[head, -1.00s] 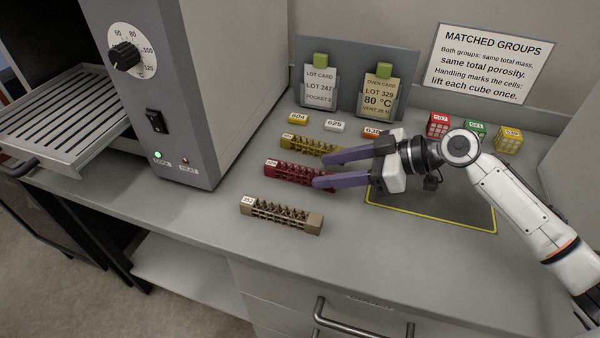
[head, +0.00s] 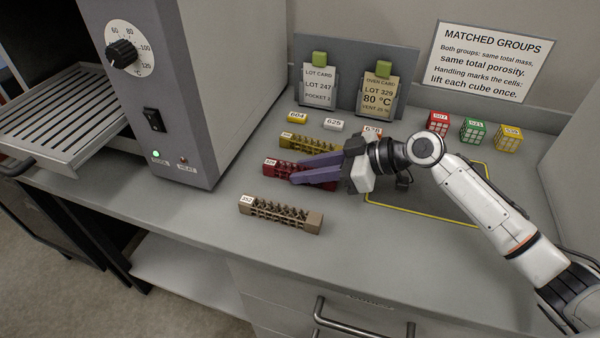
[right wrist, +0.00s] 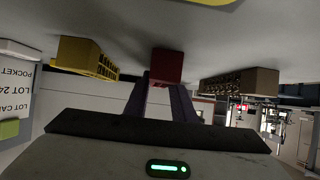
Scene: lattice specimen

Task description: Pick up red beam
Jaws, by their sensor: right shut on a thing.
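The red beam (head: 275,168) lies on the grey bench top in the head view, between the yellow beam and the tan beam. My right gripper (head: 294,172) reaches in from the right with its purple fingers closed on the red beam, covering much of its right part. In the right wrist view the red beam (right wrist: 167,66) shows end-on between the fingers (right wrist: 168,95). The beam looks to be still on the bench. My left gripper is not in view.
The yellow beam (head: 310,145) lies just behind and the tan beam (head: 281,215) in front. An oven (head: 205,90) with a pulled-out rack (head: 65,120) stands left. Small cubes (head: 473,131) stand at the back right. A yellow outline (head: 430,216) marks bare bench under my arm.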

